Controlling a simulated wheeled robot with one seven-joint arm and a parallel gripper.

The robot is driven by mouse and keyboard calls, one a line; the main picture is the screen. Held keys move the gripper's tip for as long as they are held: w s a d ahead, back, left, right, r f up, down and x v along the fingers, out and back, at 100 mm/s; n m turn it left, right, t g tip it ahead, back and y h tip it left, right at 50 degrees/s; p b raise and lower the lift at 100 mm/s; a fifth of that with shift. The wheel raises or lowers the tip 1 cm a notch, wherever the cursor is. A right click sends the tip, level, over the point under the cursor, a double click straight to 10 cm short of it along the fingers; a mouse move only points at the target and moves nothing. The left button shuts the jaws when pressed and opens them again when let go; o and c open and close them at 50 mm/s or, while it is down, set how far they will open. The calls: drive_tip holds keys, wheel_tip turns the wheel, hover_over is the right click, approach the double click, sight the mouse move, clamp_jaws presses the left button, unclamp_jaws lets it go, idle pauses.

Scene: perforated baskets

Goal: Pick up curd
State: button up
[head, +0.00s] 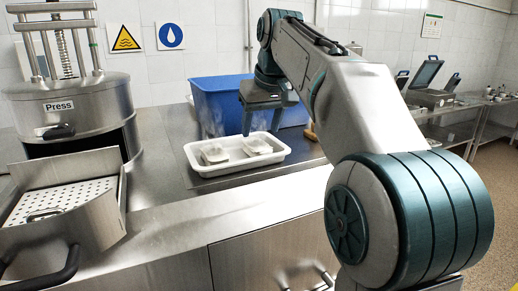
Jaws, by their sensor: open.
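Two pale, block-like pieces that may be the curd sit in a shallow white tray (240,168) on the metal counter: a left piece (214,155) and a right piece (256,147). They are too small to tell whether they are bare curd or perforated baskets. My gripper (261,127) points down above the back of the tray, in front of a blue bin. Its jaws are open, and I see nothing between them. It looks apart from both pieces, though the exact height is hard to tell.
The blue bin (215,103) stands close behind the tray. A steel press (75,108) with a perforated tray (62,203) stands at the left. A small brown object (311,133) lies right of the tray. The counter's front edge is clear.

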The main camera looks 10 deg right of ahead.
sight(258, 142)
drive_tip(key=f, duration=0.3)
drive_tip(key=shift+w+f, duration=0.1)
drive_tip(key=shift+w, duration=0.1)
drive_tip(key=shift+s+a+f, duration=0.15)
drive_tip(key=shift+a+f, duration=0.25)
drive_tip(key=shift+a, duration=0.2)
drive_tip(key=shift+w, duration=0.25)
drive_tip(key=shift+w+d, duration=0.15)
drive_tip(key=shift+d, duration=0.3)
drive_tip(key=c, duration=0.8)
drive_tip(key=shift+r, duration=0.1)
